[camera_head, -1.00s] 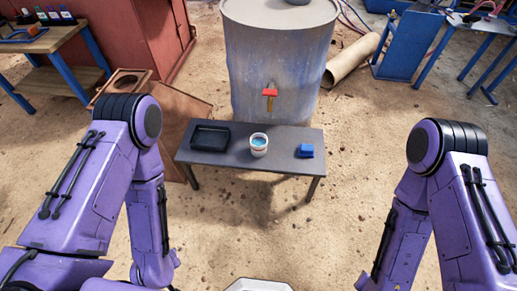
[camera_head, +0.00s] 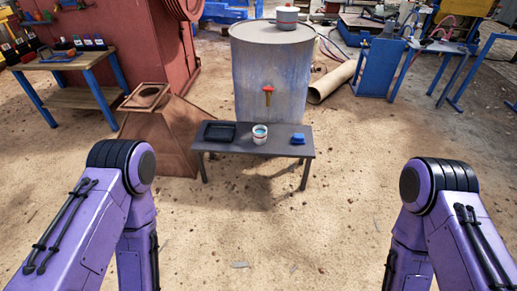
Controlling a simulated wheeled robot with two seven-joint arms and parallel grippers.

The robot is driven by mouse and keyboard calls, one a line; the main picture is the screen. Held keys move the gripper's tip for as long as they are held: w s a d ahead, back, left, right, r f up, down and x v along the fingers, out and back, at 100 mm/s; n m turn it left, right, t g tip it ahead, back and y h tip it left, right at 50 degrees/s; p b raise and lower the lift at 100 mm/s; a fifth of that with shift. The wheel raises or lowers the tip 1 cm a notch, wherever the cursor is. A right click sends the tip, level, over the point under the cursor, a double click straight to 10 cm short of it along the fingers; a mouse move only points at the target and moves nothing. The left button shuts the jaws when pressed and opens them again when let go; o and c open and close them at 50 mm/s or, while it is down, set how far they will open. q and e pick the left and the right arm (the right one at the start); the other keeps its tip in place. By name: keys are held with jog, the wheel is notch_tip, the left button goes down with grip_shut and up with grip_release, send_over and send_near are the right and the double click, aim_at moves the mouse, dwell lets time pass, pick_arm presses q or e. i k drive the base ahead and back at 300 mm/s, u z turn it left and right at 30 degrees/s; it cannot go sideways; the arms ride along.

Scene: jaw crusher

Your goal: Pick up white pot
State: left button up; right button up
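A small white pot (camera_head: 260,134) with blue inside stands upright on a low dark table (camera_head: 225,153), near its middle. A second pot-like vessel (camera_head: 287,17), pale grey-white with a reddish band, sits on top of the large grey-blue drum (camera_head: 270,80) behind the table. Both of my purple arms show at the lower left and lower right. Their grippers are out of the picture, so I cannot see their fingers. No part of my arms touches the table or either vessel.
A black tray (camera_head: 220,132) and a blue block (camera_head: 298,139) flank the pot on the table. A red tap (camera_head: 268,91) juts from the drum. A rusty hopper-like box (camera_head: 165,130) stands left of the table.

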aim_at(260, 131)
jog(key=z, duration=0.55)
jog(key=i, duration=0.65)
jog(key=z, duration=0.65)
jog(key=i, duration=1.05)
jog(key=u, duration=1)
jog(key=i, duration=0.8)
jog(key=u, duration=0.85)
